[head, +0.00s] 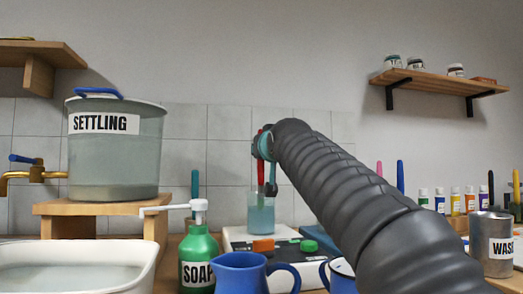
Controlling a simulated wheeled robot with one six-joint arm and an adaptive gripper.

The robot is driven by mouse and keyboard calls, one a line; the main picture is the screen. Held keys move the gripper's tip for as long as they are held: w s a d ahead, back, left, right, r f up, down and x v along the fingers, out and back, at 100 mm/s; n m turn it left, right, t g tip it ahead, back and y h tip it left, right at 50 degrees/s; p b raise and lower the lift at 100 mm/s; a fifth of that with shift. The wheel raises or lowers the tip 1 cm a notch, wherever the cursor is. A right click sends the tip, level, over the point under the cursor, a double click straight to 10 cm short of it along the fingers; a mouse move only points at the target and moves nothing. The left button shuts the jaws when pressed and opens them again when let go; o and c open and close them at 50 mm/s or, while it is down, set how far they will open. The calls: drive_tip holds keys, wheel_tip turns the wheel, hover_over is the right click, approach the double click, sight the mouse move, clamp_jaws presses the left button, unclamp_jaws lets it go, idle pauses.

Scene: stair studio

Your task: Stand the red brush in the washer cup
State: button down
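The red brush (261,172) shows as a narrow upright red strip just above a glass beaker of blue liquid (261,217). Its lower end is at the beaker's mouth, and I cannot tell whether it is inside or behind. My gripper (264,148) is at the strip's upper part, mostly hidden by my dark ribbed arm. Whether its fingers are closed on the brush cannot be made out. A grey metal cup (481,232) stands at the far right, its label cut off after "WAS"; it appears to be the washer cup.
The beaker stands on a white device (238,236) with orange and green knobs. A blue mug (238,273), green soap bottle (199,258) and white basin (30,268) fill the front left. Paint bottles (455,201) line the back right. My arm crosses between beaker and cup.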

drive_tip(key=shift+f, duration=0.15)
drive_tip(key=c, duration=1.1)
unclamp_jaws()
drive_tip(key=shift+o, duration=0.2)
drive_tip(key=shift+s, duration=0.1)
drive_tip(key=v, duration=1.2)
